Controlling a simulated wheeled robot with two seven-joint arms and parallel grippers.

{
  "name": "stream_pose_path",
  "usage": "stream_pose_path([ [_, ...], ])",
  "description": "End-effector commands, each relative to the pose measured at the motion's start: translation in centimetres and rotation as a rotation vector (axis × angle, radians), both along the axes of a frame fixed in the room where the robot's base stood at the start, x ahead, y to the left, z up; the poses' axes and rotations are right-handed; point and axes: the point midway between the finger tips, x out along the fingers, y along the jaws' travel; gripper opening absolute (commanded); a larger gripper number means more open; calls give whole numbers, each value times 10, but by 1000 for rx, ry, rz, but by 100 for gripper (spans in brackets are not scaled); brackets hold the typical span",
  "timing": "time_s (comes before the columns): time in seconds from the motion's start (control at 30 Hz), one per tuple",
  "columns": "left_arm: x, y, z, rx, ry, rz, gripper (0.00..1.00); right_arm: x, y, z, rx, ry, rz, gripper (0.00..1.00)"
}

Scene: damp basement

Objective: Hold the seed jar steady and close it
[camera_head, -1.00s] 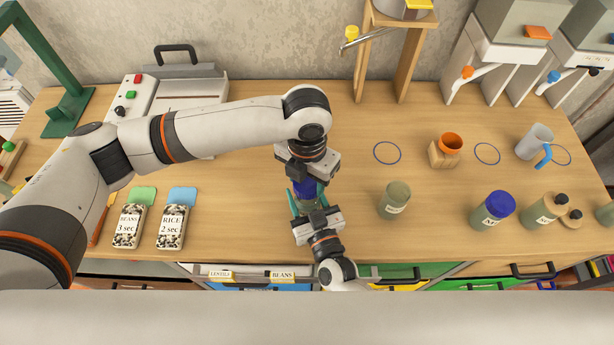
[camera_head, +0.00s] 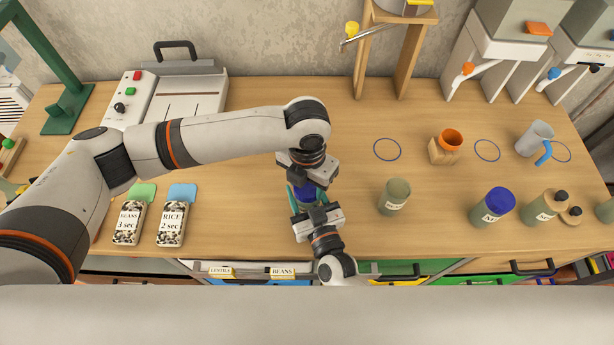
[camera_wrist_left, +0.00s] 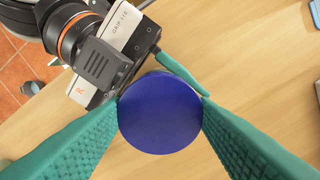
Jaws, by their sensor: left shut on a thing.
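The seed jar (camera_head: 304,205) stands near the table's front edge, mostly hidden between my two grippers. Its round blue lid (camera_wrist_left: 160,112) fills the middle of the left wrist view and also shows in the head view (camera_head: 306,191). My left gripper (camera_head: 305,186) points down from above, its teal fingers shut on the lid's two sides. My right gripper (camera_head: 308,207) comes in from the front, its fingers around the jar body below the lid. In the left wrist view one right finger passes close beside the lid. Whether the lid is fully seated is hidden.
To the right stand an open green-grey jar (camera_head: 394,197), a blue-lidded jar (camera_head: 493,207) and a jar with a black knob (camera_head: 545,207). Bare table lies behind my grippers.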

Motion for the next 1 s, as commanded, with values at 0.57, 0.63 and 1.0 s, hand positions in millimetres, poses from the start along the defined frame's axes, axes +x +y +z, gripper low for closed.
stream_pose_path([
  [0.57,0,0,-1,-1,-1,-1,31,0,0,0,1,0,0,11],
  [0.63,0,0,-2,-1,-1,-1,31,0,0,0,0,1,0,11],
  [1.0,0,0,-10,-1,-2,-2,31,0,0,0,0,1,0,11],
])
